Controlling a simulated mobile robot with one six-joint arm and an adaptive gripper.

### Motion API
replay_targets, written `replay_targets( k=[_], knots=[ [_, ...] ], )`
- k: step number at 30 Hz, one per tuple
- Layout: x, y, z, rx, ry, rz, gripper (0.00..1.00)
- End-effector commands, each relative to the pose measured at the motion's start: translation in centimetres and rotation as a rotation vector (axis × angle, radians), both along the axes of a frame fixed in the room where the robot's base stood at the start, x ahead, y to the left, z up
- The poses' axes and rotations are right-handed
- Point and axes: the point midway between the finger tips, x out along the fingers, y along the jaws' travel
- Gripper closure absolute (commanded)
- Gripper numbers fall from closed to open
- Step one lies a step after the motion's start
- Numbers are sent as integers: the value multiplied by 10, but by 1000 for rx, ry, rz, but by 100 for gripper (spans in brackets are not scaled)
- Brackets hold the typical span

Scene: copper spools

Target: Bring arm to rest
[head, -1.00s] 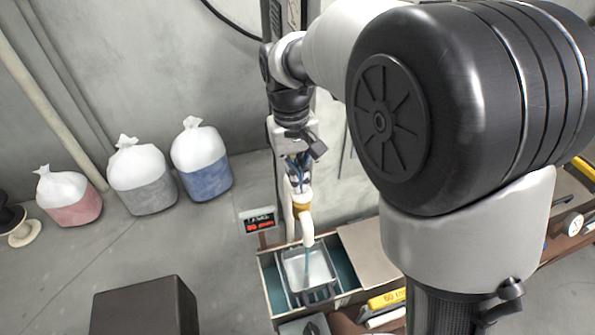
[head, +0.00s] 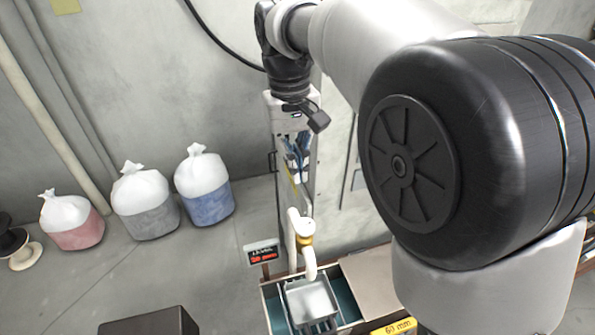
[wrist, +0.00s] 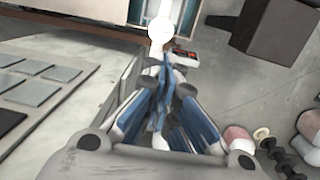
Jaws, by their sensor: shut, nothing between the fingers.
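My gripper (head: 299,178) hangs fingers-down in the head view, above and behind the white spout pipe (head: 309,262) with its gold collar. In the wrist view its blue and white fingers (wrist: 157,68) come together with nothing between them. It is shut and empty. My arm crosses the right side of the head view, with its large black joint nearest the camera, and hides much of the bench.
A grey metal basin (head: 311,301) sits in a teal-lined box below the spout. A small display (head: 262,253) stands left of it. Several tied bags (head: 206,190) line the wall. A dark box (head: 150,322) stands at the front. Floor between is clear.

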Motion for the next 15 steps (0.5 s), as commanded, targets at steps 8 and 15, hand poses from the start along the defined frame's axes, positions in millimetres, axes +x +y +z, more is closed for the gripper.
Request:
replay_targets(
  k=[8, 15],
  knots=[
    [0, 0, 0, 0, 0, 0, 100],
    [-8, -9, -6, 7, -18, -12, 100]
  ],
)
